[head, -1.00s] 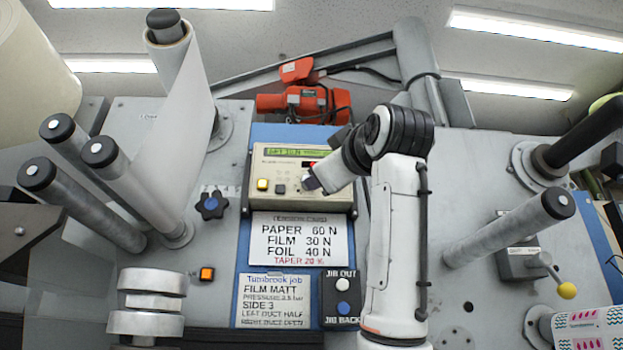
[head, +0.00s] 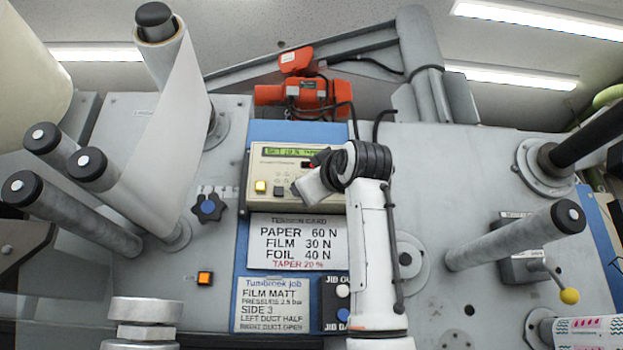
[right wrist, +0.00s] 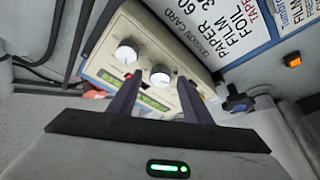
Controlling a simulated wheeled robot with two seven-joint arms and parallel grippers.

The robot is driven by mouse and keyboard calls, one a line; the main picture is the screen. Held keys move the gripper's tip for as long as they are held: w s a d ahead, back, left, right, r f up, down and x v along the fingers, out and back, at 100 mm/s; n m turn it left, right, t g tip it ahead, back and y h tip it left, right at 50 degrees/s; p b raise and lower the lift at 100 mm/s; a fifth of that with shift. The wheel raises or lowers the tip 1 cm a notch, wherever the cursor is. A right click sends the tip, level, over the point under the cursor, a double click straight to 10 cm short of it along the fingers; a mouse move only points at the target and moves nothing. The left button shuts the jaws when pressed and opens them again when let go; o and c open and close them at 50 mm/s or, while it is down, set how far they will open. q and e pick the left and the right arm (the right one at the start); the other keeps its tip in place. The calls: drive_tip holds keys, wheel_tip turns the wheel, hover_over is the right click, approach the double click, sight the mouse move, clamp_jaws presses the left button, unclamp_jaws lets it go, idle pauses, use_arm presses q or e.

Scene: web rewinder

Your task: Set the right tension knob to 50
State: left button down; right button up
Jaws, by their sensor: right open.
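The cream tension controller (head: 262,200) is on the blue panel, its green display (head: 288,151) at the top with blurred text. My right arm hides its right part in the head view. The right wrist view shows it roughly upside down, with two white knobs. The outer knob (right wrist: 127,52), nearer the box end, appears to be the right one; the other knob (right wrist: 160,76) is nearer the buttons. My right gripper (right wrist: 159,84) is open. The inner knob appears between its fingertips in the picture; I cannot tell the depth gap. Knob settings are unreadable. My left gripper is out of view.
A tension card (head: 297,242) below the controller lists paper 60 N, film 30 N, foil 40 N. Another roller (head: 510,238) and a yellow-ended lever (head: 569,295) stick out at right.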

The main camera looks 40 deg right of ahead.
drive_tip(key=c, duration=1.1)
drive_tip(key=shift+o, duration=0.2)
drive_tip(key=shift+m, duration=0.3)
drive_tip(key=shift+w+a+r+m+g+h, duration=0.15)
drive_tip(key=shift+m+g+h, duration=1.25)
drive_tip(key=shift+m, duration=2.65)
drive_tip(key=shift+w+a+f+m+g+h, duration=0.15)
drive_tip(key=shift+m+g+h, duration=1.2)
drive_tip(key=shift+m, duration=2.65)
drive_tip(key=shift+w+a+r+m+g+h, duration=0.15)
drive_tip(key=shift+m+g+h, duration=1.2)
drive_tip(key=shift+m, duration=2.7)
drive_tip(key=shift+g, duration=0.3)
drive_tip(key=o, duration=1.1)
drive_tip(key=shift+c, duration=0.2)
